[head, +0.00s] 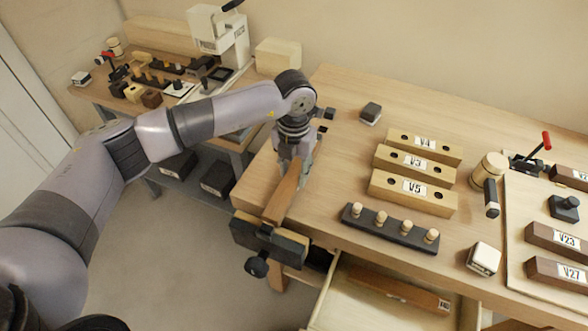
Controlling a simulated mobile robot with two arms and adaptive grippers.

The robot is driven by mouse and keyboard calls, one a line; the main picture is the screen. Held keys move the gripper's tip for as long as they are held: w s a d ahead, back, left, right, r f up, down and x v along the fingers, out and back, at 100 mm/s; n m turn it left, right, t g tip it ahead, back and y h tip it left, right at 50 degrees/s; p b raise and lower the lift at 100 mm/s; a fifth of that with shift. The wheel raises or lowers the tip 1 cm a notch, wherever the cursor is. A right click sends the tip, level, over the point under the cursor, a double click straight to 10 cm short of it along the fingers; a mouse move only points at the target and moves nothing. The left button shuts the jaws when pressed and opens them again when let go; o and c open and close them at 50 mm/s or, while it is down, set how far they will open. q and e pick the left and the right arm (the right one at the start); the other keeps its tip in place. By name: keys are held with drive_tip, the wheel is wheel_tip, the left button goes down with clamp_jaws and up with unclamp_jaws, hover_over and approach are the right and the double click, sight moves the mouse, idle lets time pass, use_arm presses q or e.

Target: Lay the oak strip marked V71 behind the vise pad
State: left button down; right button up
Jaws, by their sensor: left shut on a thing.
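My left gripper (293,158) is shut on a brown wooden strip (283,194) at the bench's front left corner. The strip slants down from the gripper toward the vise (268,238). Its lower end is at the vise's back edge in the picture; I cannot tell whether it touches the pad or bench. No label shows on this strip, so I cannot read whether it is V71. The vise has dark pads and a round black knob (256,266) in front. My right gripper is not in view.
Light wooden blocks marked V4 (449,150), V3 and V5 lie mid-bench, behind a dark peg rack (389,229). An open drawer (350,310) holds a brown labelled strip (399,290). Dark strips V23 (556,241) and V27 lie on the right board. Bench between gripper and blocks is clear.

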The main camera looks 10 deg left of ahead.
use_arm(q)
drive_tip(key=shift+f, duration=0.15)
idle(0.5)
drive_tip(key=c, duration=1.1)
unclamp_jaws()
drive_tip(key=shift+o, duration=1.1)
drive_tip(key=shift+r+p, duration=1.6)
drive_tip(key=shift+r, duration=1.95)
